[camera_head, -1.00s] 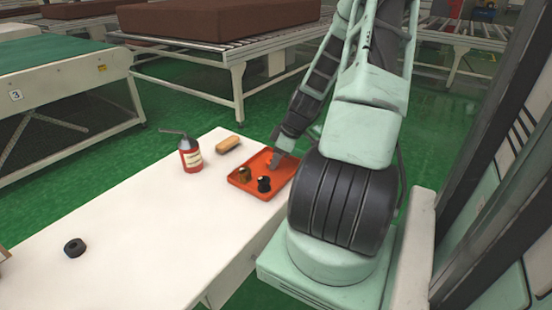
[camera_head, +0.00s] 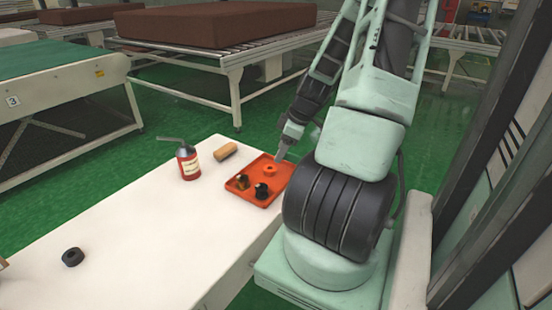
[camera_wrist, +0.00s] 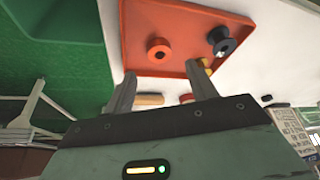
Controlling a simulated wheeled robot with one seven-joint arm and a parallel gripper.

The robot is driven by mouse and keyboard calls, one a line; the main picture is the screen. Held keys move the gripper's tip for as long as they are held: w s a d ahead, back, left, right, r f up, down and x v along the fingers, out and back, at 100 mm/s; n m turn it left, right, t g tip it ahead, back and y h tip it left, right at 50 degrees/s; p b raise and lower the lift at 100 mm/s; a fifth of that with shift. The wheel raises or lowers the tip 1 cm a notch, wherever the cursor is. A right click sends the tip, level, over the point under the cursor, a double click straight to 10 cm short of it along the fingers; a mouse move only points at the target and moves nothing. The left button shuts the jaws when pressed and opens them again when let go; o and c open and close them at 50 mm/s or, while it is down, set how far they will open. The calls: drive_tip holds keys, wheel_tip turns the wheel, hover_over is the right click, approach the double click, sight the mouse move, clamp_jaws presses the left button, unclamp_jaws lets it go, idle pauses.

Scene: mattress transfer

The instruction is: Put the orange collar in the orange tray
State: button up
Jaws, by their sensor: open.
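The orange collar (camera_head: 269,170) lies in the orange tray (camera_head: 262,199), toward its far part. The collar also shows in the wrist view (camera_wrist: 159,50), resting on the floor of the tray (camera_wrist: 134,21) with its hole visible. A brass-coloured piece (camera_head: 243,182) and a black spool-like piece (camera_head: 262,190) stand in the nearer part of the tray. My gripper (camera_head: 281,158) is raised beside and above the tray's far edge.
A red can with a spout (camera_head: 188,163) and a tan block (camera_head: 226,151) stand left of the tray on the white table (camera_head: 140,225). A black ring (camera_head: 73,257) lies at the table's left. The table's middle is clear. A roller conveyor (camera_head: 240,66) stands behind.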

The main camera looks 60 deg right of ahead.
drive_tip(key=v, duration=0.5)
drive_tip(key=shift+p, duration=0.35)
drive_tip(key=shift+w, duration=0.15)
drive_tip(key=w+a+r+n+g, duration=0.15)
drive_tip(key=w+a, duration=0.35)
drive_tip(key=a, duration=0.9)
drive_tip(key=w+a+r+n+g, duration=0.15)
drive_tip(key=w+a, duration=0.25)
drive_tip(key=a, duration=1)
drive_tip(key=s+a+r, duration=0.2)
drive_tip(key=s+a, duration=0.5)
drive_tip(key=a, duration=0.3)
drive_tip(key=s+a+r+n+g, duration=0.1)
drive_tip(key=s+a, duration=0.6)
drive_tip(key=a, duration=0.4)
drive_tip(key=shift+a+r+h, duration=0.35)
drive_tip(key=shift+h, duration=0.05)
drive_tip(key=shift+s, duration=0.1)
